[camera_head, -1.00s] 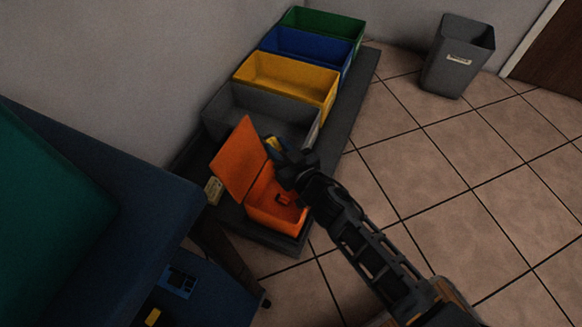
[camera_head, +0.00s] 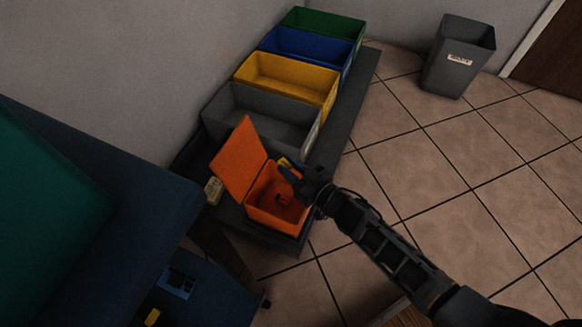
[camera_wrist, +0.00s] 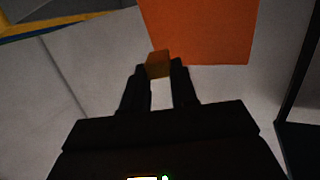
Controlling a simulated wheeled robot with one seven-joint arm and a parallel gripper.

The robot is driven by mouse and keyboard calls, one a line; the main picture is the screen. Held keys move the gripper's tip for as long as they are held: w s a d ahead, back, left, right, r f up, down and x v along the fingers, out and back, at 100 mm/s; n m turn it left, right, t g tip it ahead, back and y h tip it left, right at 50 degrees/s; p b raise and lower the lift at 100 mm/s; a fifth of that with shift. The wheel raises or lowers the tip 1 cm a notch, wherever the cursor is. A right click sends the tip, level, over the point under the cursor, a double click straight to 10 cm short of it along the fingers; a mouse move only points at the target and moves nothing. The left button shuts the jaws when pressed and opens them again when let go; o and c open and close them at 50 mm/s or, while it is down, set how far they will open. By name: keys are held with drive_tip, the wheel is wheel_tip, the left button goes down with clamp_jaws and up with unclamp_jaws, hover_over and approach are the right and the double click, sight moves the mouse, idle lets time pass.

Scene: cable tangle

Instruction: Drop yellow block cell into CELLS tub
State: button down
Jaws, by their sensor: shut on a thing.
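My gripper (camera_head: 290,172) is shut on the yellow block cell (camera_head: 283,162), over the back edge of an orange tub (camera_head: 272,227). In the wrist view the block (camera_wrist: 158,64) sits between the two fingertips (camera_wrist: 159,72) and looks dark orange-yellow. The tub's orange lid (camera_head: 239,160) stands open, tilted back to the left; it also fills the top of the wrist view (camera_wrist: 205,30). A dark reddish item (camera_head: 282,199) lies inside the tub. I cannot read a CELLS label on any tub.
Behind the orange tub stand a grey tub (camera_head: 228,127), a yellow tub (camera_head: 327,103), a blue tub (camera_head: 340,62) and a green tub (camera_head: 350,40) on a dark platform (camera_head: 353,100). A small pale object (camera_head: 213,190) is beside the lid. A grey bin (camera_head: 455,75) stands on open floor.

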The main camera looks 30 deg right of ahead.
wheel_tip(320, 180, down, 6)
drive_tip(key=b, duration=0.6)
drive_tip(key=c, duration=0.8)
unclamp_jaws()
drive_tip(key=shift+s+d, duration=0.1)
drive_tip(key=p+v, duration=0.2)
drive_tip(key=v, duration=0.5)
drive_tip(key=shift+s+p, duration=0.35)
drive_tip(key=shift+d, duration=0.15)
